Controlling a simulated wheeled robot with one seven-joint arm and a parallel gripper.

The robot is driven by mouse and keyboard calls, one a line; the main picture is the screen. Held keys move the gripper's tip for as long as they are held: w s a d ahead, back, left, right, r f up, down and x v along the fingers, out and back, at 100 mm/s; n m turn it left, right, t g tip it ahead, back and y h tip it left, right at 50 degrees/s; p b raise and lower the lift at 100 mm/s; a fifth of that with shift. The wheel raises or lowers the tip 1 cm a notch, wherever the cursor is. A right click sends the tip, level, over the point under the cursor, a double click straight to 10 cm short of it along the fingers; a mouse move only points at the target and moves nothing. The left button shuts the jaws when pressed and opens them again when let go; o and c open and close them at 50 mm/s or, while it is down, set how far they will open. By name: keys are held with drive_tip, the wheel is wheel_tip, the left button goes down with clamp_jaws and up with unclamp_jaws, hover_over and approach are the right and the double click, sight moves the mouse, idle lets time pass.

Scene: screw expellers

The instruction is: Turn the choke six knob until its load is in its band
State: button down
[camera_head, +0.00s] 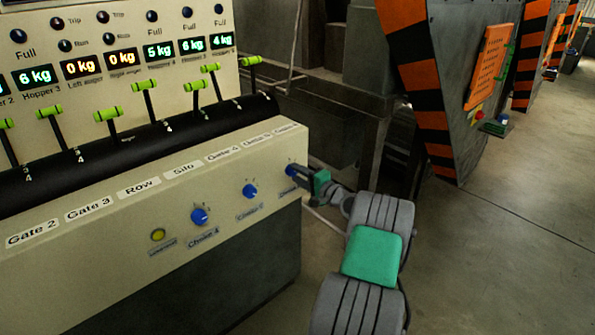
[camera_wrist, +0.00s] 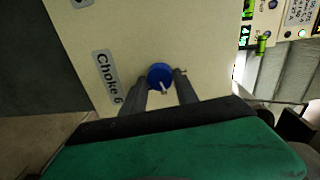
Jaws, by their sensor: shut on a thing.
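The choke six knob (camera_wrist: 160,76) is a round blue knob with a white pointer, on the cream panel beside the "Choke 6" label (camera_wrist: 108,78) in the wrist view. My gripper (camera_wrist: 161,88) has one dark finger on each side of the knob and is shut on it. In the head view the knob (camera_head: 291,170) shows at the panel's right end, partly hidden by my gripper (camera_head: 299,173). The lit displays (camera_head: 190,45) above read several kg values; the rightmost reads 4 kg. No band marking is legible.
Two more blue knobs, Choke 4 (camera_head: 199,216) and one beside it (camera_head: 250,190), sit left on the same panel. A yellow button (camera_head: 158,235) is further left. Green-handled levers (camera_head: 145,85) stand above. Open floor (camera_head: 480,250) lies to the right.

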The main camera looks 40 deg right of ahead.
drive_tip(key=shift+r+m+p, duration=0.1)
drive_tip(key=shift+m+p, duration=0.55)
drive_tip(key=shift+m, duration=0.85)
drive_tip(key=c, duration=0.9)
unclamp_jaws()
drive_tip(key=shift+c, duration=0.2)
drive_tip(key=s, duration=0.7)
drive_tip(key=shift+s+d+r+p, duration=0.15)
drive_tip(key=shift+s+p, duration=0.15)
drive_tip(key=shift+s, duration=0.05)
